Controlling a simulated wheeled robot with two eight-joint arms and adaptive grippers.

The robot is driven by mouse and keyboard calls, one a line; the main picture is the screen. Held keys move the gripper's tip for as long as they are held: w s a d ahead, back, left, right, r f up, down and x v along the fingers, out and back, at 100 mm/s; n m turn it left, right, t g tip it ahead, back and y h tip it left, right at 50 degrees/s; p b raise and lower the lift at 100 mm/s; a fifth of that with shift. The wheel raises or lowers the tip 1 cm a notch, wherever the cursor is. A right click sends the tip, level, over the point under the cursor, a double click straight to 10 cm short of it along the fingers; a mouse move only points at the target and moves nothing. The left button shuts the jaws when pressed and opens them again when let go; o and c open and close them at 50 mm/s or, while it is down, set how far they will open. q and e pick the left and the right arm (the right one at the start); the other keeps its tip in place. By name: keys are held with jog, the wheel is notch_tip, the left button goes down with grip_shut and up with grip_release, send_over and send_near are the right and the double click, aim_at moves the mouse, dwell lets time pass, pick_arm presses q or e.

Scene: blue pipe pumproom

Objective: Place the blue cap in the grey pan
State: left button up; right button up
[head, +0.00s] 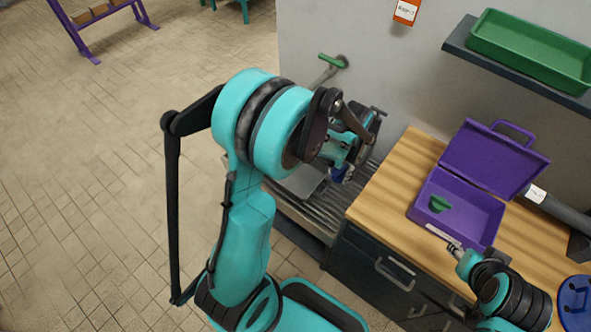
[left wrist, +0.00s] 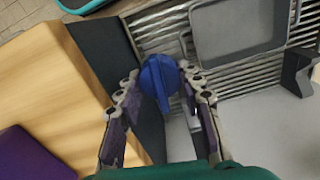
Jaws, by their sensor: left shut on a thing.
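The blue cap (left wrist: 160,82) is held between the fingertips of my left gripper (left wrist: 159,73), which is shut on it. In the head view the cap (head: 341,174) shows below my left gripper (head: 343,165), partly hidden by the arm. The grey pan (left wrist: 236,28) lies on a slatted metal rack, ahead and to the right of the cap in the left wrist view. In the head view the pan (head: 303,182) is partly hidden behind my left arm, left of the cap. My right gripper (head: 441,236) is near the purple box; its jaws are unclear.
A wooden counter (head: 388,212) stands right of the slatted rack (head: 300,211). On it is an open purple box (head: 478,217) with a green piece (head: 440,203) inside. A green tray (head: 530,47) sits on a wall shelf. A blue disc (head: 577,303) lies at far right.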

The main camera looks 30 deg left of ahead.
pick_arm(q)
jog(key=shift+w+a+f+m, duration=0.1)
jog(key=shift+w+f+m, duration=0.05)
jog(key=shift+f+m, duration=0.2)
jog(key=shift+w+a+f+m, duration=0.1)
jog(key=shift+w+f+m, duration=0.1)
jog(key=shift+m, duration=0.35)
jog(key=w+a+f+m+b, duration=0.35)
jog(key=w+f+m, duration=0.45)
jog(key=f+m, duration=0.55)
jog(key=m+b, duration=0.1)
jog(key=b, duration=0.4)
send_over(306, 182)
notch_tip(306, 182, down, 7)
jog(key=shift+s+f, duration=0.1)
jog(key=shift+s, duration=0.05)
notch_tip(306, 182, down, 4)
jog(key=shift+b, duration=1.2)
pick_arm(e)
jog(key=f, duration=1)
jog(key=shift+s+f, duration=0.2)
jog(key=shift+f, duration=0.2)
